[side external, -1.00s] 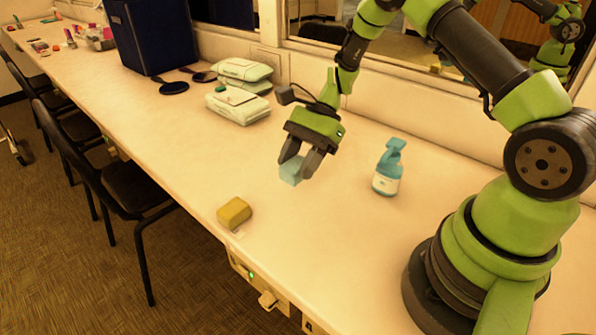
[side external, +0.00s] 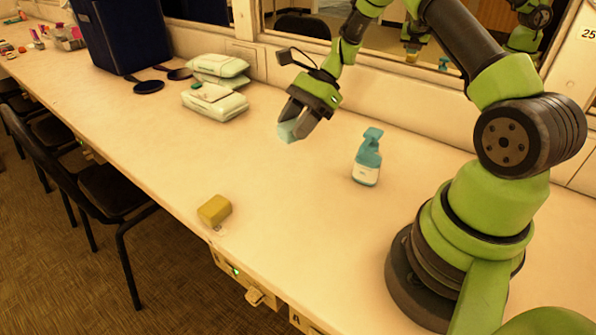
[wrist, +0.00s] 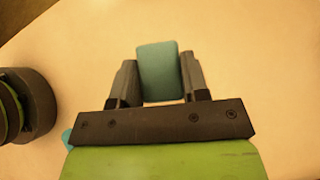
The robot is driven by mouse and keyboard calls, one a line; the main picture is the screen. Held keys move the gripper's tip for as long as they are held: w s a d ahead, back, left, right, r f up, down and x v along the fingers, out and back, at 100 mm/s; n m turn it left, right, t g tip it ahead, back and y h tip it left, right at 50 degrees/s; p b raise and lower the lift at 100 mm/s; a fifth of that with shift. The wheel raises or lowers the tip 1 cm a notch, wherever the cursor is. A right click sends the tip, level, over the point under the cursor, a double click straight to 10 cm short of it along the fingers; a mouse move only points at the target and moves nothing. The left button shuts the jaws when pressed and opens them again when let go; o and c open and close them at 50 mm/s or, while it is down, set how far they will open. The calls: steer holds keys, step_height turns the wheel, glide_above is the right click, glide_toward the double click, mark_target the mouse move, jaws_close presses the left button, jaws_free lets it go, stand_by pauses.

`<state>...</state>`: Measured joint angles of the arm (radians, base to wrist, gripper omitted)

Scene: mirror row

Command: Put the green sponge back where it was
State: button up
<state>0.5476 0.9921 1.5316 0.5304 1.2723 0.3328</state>
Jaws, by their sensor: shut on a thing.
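The green sponge (side external: 287,132) looks like a small blue-green block. My gripper (side external: 293,123) is shut on it, with one finger on each side. In the wrist view the sponge (wrist: 160,70) sits between the two fingers (wrist: 157,82) and sticks out past their tips. In the side view the gripper is over the middle of the white counter (side external: 270,190), left of the spray bottle. The sponge seems to be held above the counter, but the exact gap cannot be told.
A teal spray bottle (side external: 367,160) stands right of the gripper. A yellow sponge (side external: 214,210) lies near the counter's front edge. Wipe packs (side external: 214,101), a dark hand mirror (side external: 148,87) and a dark blue bin (side external: 118,35) are at the left. The counter between sponge and bottle is clear.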

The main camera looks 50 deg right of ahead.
steer(key=shift+m+t, duration=0.5)
steer(key=shift+m, duration=0.2)
steer(key=d+f, duration=0.1)
steer(key=f, duration=0.1)
steer(key=d+f, duration=0.2)
steer(key=shift+d+f, duration=0.15)
steer(key=shift+f, duration=2.5)
steer(key=shift+f, duration=0.15)
steer(key=o, duration=1.1)
